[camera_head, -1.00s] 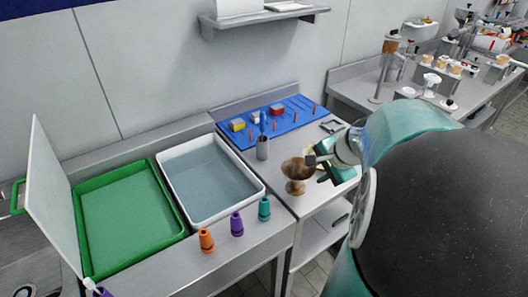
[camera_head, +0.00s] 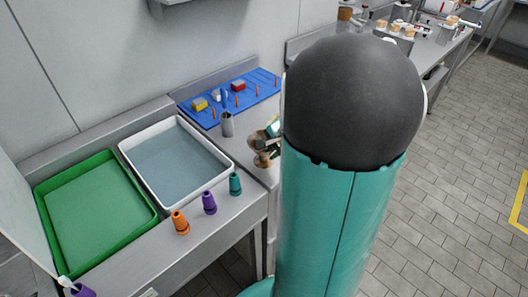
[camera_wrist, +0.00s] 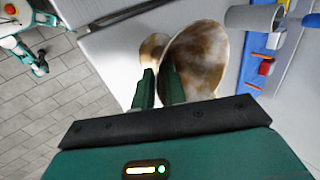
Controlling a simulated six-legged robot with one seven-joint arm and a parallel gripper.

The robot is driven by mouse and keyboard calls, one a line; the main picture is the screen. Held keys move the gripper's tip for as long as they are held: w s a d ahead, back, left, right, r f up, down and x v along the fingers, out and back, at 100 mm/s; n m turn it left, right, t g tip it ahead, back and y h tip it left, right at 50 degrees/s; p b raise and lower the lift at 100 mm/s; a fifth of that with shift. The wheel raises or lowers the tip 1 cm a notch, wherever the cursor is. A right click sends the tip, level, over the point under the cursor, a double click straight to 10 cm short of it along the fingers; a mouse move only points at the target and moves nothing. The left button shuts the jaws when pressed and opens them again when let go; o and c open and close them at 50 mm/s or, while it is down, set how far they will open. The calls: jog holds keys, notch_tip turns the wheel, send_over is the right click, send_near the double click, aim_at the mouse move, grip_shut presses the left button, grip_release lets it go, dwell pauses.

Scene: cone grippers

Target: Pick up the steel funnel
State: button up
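The funnel (camera_wrist: 203,50) has a mottled brown and whitish shiny surface, with a wide bell and a smaller flared end joined by a narrow waist. In the head view the funnel (camera_head: 262,160) shows at the right edge of the steel table, partly hidden by my arm. My gripper (camera_wrist: 159,72) is at the funnel in the wrist view. Its two dark green fingers point at the waist with a narrow gap between them, one by the bell and one by the smaller end. Whether they press on the funnel cannot be told.
A grey cup (camera_head: 227,124) holding a blue tool stands left of the funnel. Behind it is a blue pegboard (camera_head: 245,100) with coloured blocks. A white tray (camera_head: 225,158), a green tray (camera_head: 45,213) and orange, purple and teal cones are further left. Open floor lies right.

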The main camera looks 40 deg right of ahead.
grip_shut()
jog(key=shift+r, duration=0.15)
jog(key=shift+r, duration=0.65)
jog(key=s+a+r, duration=0.9)
jog(key=a+r, duration=0.1)
jog(key=r, duration=0.1)
jog(key=shift+s+r, duration=0.25)
jog(key=shift+s, duration=0.15)
